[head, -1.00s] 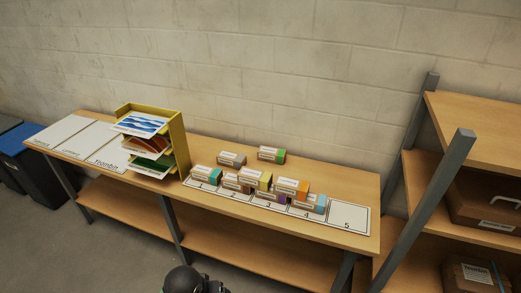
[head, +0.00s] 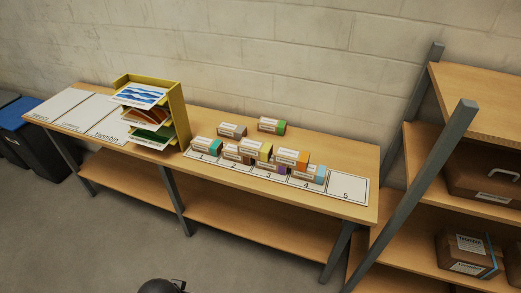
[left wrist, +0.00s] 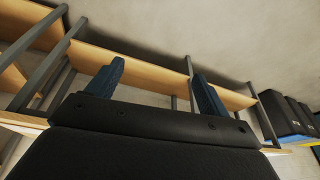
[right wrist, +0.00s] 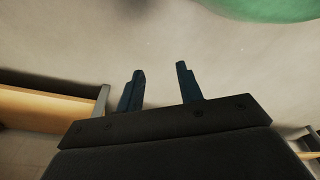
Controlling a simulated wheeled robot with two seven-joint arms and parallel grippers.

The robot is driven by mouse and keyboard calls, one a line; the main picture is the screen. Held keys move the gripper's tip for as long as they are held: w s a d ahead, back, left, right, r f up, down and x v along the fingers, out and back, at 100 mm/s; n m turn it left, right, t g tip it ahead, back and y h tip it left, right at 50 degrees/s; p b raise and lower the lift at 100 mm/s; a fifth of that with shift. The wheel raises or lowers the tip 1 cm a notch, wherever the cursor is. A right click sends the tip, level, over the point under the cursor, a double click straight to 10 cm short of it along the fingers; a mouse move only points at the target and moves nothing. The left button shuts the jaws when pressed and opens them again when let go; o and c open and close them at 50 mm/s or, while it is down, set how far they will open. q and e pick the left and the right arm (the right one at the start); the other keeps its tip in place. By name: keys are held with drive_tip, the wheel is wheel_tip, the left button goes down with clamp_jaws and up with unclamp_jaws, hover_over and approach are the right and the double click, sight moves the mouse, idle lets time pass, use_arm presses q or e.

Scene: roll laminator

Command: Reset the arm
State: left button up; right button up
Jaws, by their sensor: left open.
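My left gripper (left wrist: 158,68) shows in the left wrist view with its two dark blue fingers wide apart and nothing between them. Behind it are wooden boards and grey posts, with no contact visible. My right gripper (right wrist: 160,68) shows in the right wrist view, its fingers apart with an empty gap, against a pale, blurred background. In the head view neither gripper can be seen; only a dark rounded part of mine shows at the bottom edge.
A long wooden table (head: 350,212) stands by the wall. It holds a yellow sorter (head: 180,115) with pictures, several small boxes by a numbered strip (head: 347,190), and pale sheets (head: 52,104). Shelving (head: 452,135) with brown cases is at right, dark bins (head: 22,130) at left. Floor in front is clear.

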use_arm(q)
wheel_tip(320, 180, down, 26)
drive_tip(key=w+d+f+g, duration=0.1)
drive_tip(key=d, duration=0.1)
drive_tip(key=s+f, duration=0.3)
drive_tip(key=f, duration=0.7)
drive_tip(key=s+f+b, duration=0.1)
drive_tip(key=s+f, duration=0.3)
drive_tip(key=f, duration=0.7)
drive_tip(key=shift+s+g, duration=0.3)
drive_tip(key=shift+g, duration=0.1)
use_arm(e)
drive_tip(key=a+r, duration=0.2)
drive_tip(key=shift+w+a+r, duration=0.1)
drive_tip(key=shift+w+r, duration=0.25)
drive_tip(key=shift+w, duration=0.05)
use_arm(q)
drive_tip(key=shift+a+f, duration=0.1)
